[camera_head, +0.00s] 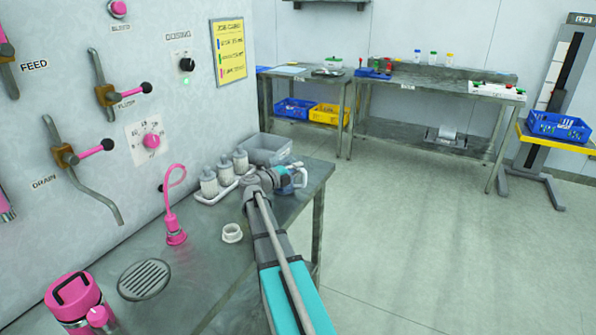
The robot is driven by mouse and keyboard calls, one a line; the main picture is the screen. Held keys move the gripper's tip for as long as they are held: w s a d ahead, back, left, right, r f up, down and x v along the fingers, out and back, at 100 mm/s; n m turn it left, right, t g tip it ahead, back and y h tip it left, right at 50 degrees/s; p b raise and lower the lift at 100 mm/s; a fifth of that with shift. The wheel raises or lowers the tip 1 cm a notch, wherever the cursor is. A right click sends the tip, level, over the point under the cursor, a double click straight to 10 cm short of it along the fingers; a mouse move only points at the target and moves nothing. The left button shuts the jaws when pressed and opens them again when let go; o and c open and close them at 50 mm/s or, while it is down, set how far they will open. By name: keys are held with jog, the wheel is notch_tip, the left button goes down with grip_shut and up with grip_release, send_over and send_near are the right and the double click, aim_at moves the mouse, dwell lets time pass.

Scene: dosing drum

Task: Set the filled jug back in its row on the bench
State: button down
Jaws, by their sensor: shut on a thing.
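My gripper (284,183) is at the far right part of the steel bench (190,262), shut on a small pale, see-through jug (299,179). The jug is close to the bench's right edge, partly hidden by the gripper and wrist. Whether its base touches the bench cannot be told, nor can its fill level. A grey open bin (266,150) sits behind the gripper.
A white ring (232,233) and a pink-hosed fitting (175,232) stand on the bench left of my arm. A round drain grate (144,279) and a pink canister (75,300) are nearer. Pink-handled valves (106,95) project from the wall. The floor at right is clear.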

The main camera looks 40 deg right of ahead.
jog(key=shift+f, duration=0.2)
jog(key=c, duration=0.7)
grip_release()
jog(key=shift+o, duration=0.2)
jog(key=shift+r, duration=0.25)
jog(key=a, duration=1.2)
jog(key=shift+r, duration=0.1)
